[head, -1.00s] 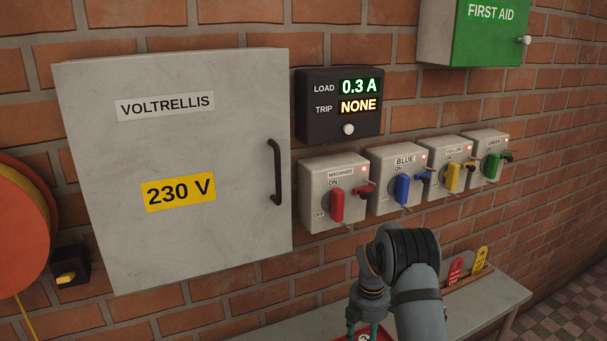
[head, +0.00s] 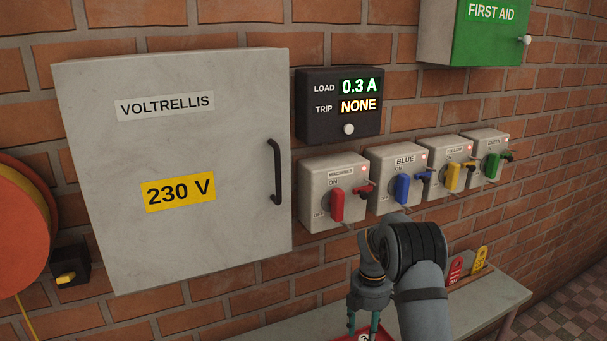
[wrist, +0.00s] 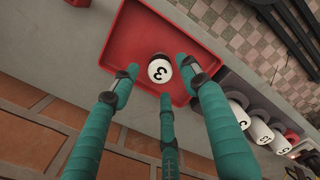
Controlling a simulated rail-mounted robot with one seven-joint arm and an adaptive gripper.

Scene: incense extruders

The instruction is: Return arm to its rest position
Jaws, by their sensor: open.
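My gripper (head: 363,326) hangs pointing down at the bottom of the head view, its fingertips cut off by the frame edge. In the wrist view my gripper (wrist: 160,83) has three teal fingers spread apart with nothing held between them. Beyond the fingertips is a red tray (wrist: 132,40) on a grey bench. A dark piece with a round white face marked 3 (wrist: 160,70) lies in the tray, apart from the fingers as far as I can tell. The tray's red edge (head: 345,338) barely shows in the head view.
A grey 230 V cabinet (head: 180,240) and several rotary switch boxes (head: 325,180) are on the brick wall behind the arm. Several numbered pieces (wrist: 260,131) stand beside the tray. Red and yellow tags (head: 479,259) stand at the bench's right end. A first aid box (head: 490,40) hangs above right.

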